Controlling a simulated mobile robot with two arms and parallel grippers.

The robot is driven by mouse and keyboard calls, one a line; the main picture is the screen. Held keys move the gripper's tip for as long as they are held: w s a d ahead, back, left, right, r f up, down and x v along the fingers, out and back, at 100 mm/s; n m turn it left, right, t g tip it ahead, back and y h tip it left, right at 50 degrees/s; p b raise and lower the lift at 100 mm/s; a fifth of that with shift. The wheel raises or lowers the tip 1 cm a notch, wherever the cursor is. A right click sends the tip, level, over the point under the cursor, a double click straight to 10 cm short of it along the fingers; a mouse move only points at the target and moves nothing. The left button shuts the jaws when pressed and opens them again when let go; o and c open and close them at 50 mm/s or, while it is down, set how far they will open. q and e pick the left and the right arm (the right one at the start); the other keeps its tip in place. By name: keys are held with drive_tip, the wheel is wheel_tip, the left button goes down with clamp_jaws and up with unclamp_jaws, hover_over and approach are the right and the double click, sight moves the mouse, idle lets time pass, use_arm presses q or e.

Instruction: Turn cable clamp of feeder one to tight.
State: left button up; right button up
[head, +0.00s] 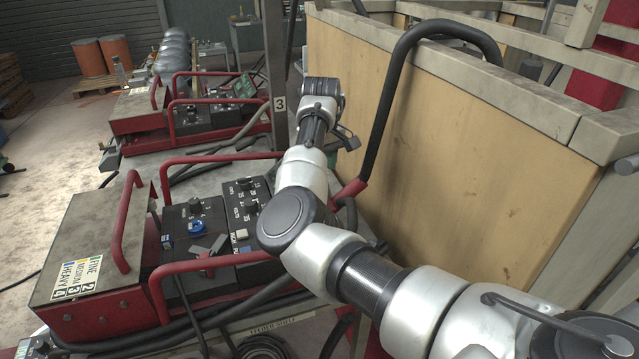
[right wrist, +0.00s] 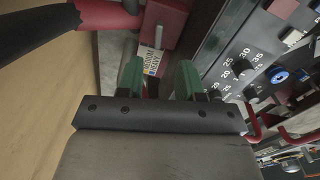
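The near feeder (head: 100,250), a red and grey unit with red handles and a black dial panel (head: 213,222), stands at the left in the head view. I cannot tell its number. My right arm reaches over its right side and hides part of it. In the right wrist view my right gripper (right wrist: 160,77) has two green fingers apart, with a gap between them. Beyond the gap is a red block (right wrist: 165,28) with a label plate (right wrist: 151,61). I cannot make out the cable clamp for certain. My left gripper is not in view.
A thick black hose (head: 385,115) with a red end (head: 348,192) arches beside a tan panel wall (head: 455,150) on the right. A second feeder (head: 140,110) stands behind, near a post marked 3 (head: 279,103). Cables hang along the front of the shelf.

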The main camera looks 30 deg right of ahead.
wheel_tip(320, 180, down, 4)
drive_tip(key=shift+w+r+p, duration=0.1)
drive_tip(key=shift+r+p, duration=0.1)
drive_tip(key=shift+p, duration=0.25)
drive_tip(key=f, duration=0.4)
drive_tip(key=shift+w+d+f+p, duration=0.15)
drive_tip(key=shift+w+p, duration=0.05)
drive_tip(key=shift+p, duration=0.2)
drive_tip(key=shift+f, duration=0.1)
drive_tip(key=shift+c, duration=1.6)
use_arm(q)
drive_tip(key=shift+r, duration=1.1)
use_arm(e)
clamp_jaws()
